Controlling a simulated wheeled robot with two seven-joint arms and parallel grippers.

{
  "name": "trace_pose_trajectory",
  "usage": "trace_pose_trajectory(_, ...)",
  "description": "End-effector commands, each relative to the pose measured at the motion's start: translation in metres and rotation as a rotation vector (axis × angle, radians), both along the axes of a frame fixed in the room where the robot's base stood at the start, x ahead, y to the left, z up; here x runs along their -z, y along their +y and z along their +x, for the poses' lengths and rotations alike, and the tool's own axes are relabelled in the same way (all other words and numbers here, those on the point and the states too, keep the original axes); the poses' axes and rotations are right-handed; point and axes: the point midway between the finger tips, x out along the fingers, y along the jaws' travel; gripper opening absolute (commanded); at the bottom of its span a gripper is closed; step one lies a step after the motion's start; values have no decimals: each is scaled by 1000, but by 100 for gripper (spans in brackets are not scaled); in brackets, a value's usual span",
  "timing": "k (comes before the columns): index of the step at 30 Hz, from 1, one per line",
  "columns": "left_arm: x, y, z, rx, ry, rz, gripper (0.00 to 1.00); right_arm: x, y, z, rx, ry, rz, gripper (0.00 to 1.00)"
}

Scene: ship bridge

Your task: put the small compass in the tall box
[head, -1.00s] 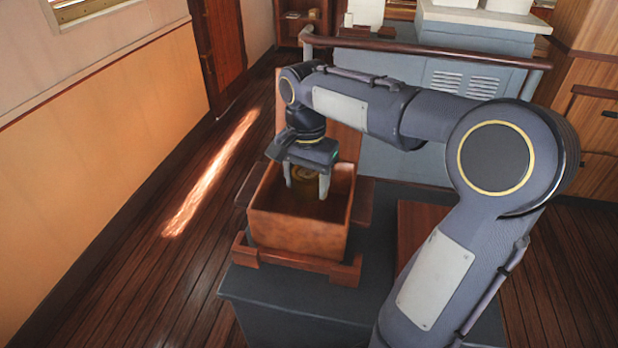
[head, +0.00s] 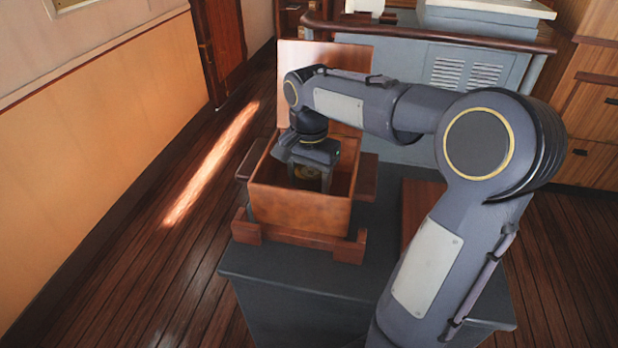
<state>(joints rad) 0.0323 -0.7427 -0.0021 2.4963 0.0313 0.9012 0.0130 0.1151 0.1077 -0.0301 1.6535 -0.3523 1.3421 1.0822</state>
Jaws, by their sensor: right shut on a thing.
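The tall box (head: 298,211) is a brown wooden box with its lid (head: 345,66) standing open at the back. It sits in a low wooden frame on a dark grey stand. My right gripper (head: 307,180) points down inside the box opening. It is shut on the small compass (head: 306,171), a round brass-coloured thing of which only a little shows between the fingers. The fingertips are below the rim, and the box's front wall hides how close the compass is to the box floor. My left gripper is not in view.
The dark grey stand (head: 280,284) has bare top in front of the box. A flat reddish-brown wooden piece (head: 415,215) lies to the right of the box, partly behind my right arm. A wooden rail (head: 430,36) and a grey vented cabinet (head: 420,69) stand behind.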

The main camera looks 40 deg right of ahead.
Motion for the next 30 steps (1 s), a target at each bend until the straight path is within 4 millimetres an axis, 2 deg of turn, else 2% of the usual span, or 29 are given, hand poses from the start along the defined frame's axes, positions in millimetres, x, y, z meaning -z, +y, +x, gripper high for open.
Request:
trace_pose_trajectory(5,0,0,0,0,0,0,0,-1,0,0,0,-1,0,28)
trace_pose_trajectory(6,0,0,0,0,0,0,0,-1,0,0,0,-1,0,59)
trace_pose_trajectory(12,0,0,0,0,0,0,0,0,0,0,0,0,0,83)
trace_pose_trajectory(22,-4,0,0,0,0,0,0,-4,0,0,0,1,0,83)
trace_pose_trajectory(30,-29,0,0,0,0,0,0,-31,0,0,0,0,0,83)
